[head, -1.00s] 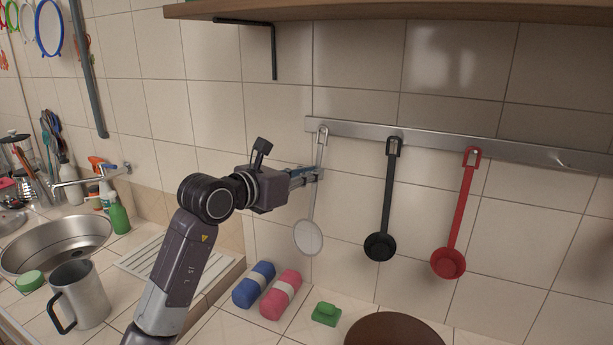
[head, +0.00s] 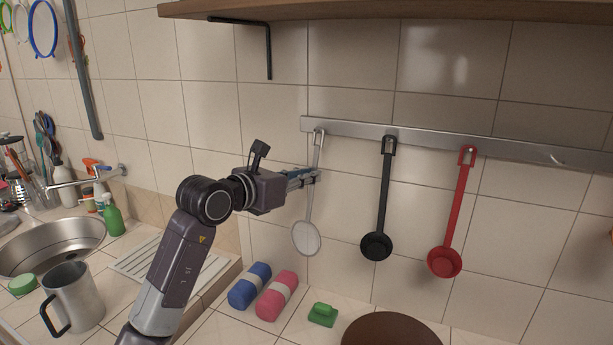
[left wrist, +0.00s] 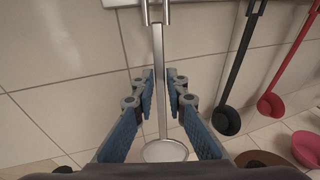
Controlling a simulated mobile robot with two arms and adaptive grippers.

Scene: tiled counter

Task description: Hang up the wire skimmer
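The wire skimmer (head: 306,238) has a round pale mesh head and a thin metal handle. It hangs down by the wall, with its top end at a hook near the left end of the metal rail (head: 345,132). My left gripper (head: 314,177) is at the upper part of the handle. In the left wrist view, the skimmer (left wrist: 163,151) has its handle between my two blue-padded fingers (left wrist: 160,82), with narrow gaps showing on both sides. The fingers are open around the handle. My right gripper is not in view.
A black ladle (head: 385,195) and a red ladle (head: 455,215) hang further right on the rail. A free hook (head: 553,158) is at the right. Below are blue (head: 250,286) and pink (head: 277,296) rolls, a green sponge (head: 322,314) and a brown round object (head: 392,330). A shelf (head: 400,10) is overhead.

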